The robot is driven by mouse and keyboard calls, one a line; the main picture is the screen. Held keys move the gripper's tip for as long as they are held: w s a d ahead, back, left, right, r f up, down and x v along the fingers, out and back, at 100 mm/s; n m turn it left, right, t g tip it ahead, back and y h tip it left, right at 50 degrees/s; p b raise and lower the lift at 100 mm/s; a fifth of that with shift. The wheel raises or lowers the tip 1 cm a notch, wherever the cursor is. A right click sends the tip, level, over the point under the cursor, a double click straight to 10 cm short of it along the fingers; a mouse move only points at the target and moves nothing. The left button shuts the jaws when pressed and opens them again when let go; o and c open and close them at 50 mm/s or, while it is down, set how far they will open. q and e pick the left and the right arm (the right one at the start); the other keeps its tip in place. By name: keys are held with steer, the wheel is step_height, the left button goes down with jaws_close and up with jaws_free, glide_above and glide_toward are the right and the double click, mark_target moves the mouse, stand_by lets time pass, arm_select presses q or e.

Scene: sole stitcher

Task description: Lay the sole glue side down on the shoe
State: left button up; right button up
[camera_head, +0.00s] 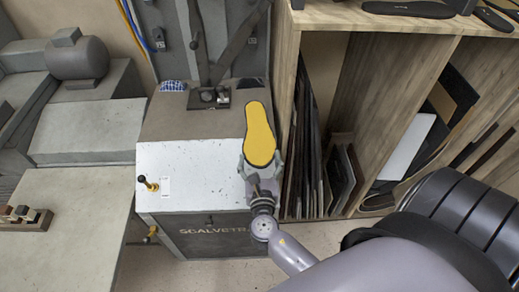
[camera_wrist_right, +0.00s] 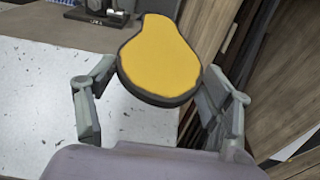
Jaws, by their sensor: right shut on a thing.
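The sole (camera_head: 259,134) has a yellow face with a thin dark rim. My right gripper (camera_head: 262,166) is shut on its near end, above the right edge of the machine's top. The yellow face is turned up toward the head camera. In the right wrist view the sole (camera_wrist_right: 160,58) lies between the two fingers, its far end pointing away. A small blue-and-white checked item (camera_head: 172,86) lies at the back left of the machine top; I cannot tell if it is the shoe. My left gripper is not in view.
The machine's pale top (camera_head: 190,170) is mostly clear, with a small black-knobbed lever (camera_head: 147,184) at its left. A dark stand (camera_head: 208,97) is at the back. A wooden shelf (camera_head: 375,28) with upright sheets stands close on the right. A grey bench is on the left.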

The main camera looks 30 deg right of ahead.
steer(key=shift+s+a+r, duration=0.2)
steer(key=shift+s, duration=0.15)
steer(key=s+a+r+p, duration=0.2)
steer(key=s+r+p, duration=0.1)
steer(key=r+p, duration=0.6)
steer(key=shift+s, duration=0.2)
steer(key=m+b, duration=0.6)
steer(key=m, duration=0.3)
